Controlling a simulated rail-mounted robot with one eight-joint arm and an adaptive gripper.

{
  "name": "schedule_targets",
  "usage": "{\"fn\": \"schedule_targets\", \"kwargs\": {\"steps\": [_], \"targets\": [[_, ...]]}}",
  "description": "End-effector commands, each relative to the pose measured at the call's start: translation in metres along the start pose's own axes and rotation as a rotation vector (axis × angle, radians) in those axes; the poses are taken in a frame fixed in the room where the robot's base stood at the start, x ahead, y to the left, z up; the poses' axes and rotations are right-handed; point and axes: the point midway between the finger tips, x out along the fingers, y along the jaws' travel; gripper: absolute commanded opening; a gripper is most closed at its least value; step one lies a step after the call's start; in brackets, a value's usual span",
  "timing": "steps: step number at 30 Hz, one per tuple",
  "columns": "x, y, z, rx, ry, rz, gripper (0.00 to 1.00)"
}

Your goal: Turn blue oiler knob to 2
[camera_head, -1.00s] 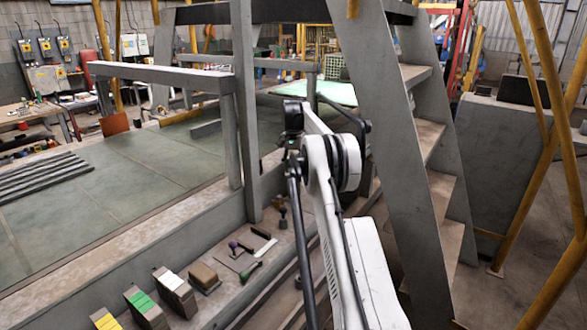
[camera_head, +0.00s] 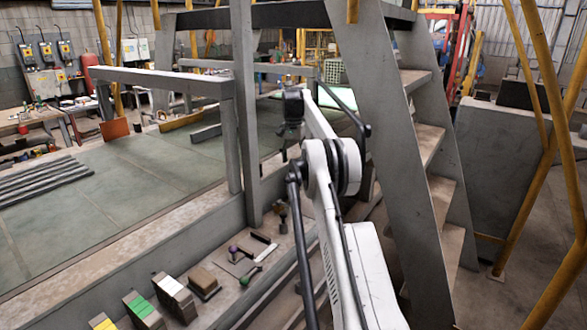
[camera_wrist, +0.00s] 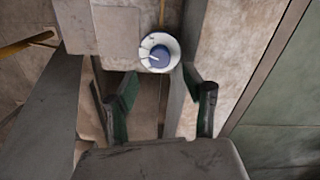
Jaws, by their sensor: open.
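The blue knob (camera_wrist: 157,55) sits in a round white dial (camera_wrist: 172,44) in the upper middle of the wrist view. A pale pointer line marks the knob's face; the dial's numbers are too small to read. My gripper (camera_wrist: 162,82) is open and empty, its two dark green fingers spread below the dial on either side. The knob lies beyond the fingertips, roughly centred between them, with no visible contact. In the head view my gripper end (camera_head: 291,110) is a dark shape by the grey post, and I cannot make out the knob there.
A pale grey box (camera_wrist: 117,30) adjoins the dial's left side. In the head view, a grey post (camera_head: 245,120) stands left of my arm and a grey staircase (camera_head: 385,110) stands right. Colored blocks (camera_head: 172,290) and small hand tools (camera_head: 250,250) lie on the low ledge.

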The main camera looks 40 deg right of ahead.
Motion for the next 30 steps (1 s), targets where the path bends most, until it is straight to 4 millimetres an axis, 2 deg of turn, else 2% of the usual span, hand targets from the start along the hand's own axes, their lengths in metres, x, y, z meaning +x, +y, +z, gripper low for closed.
{"fn": "schedule_targets", "kwargs": {"steps": [7, 25, 30], "targets": [[-0.017, 0.0, 0.0, 0.0, 0.0, 0.0, 0.46], [-0.019, 0.0, 0.001, -0.002, 0.0, 0.0, 0.46], [-0.035, -0.004, 0.015, -0.051, 0.0, 0.0, 0.46]]}}
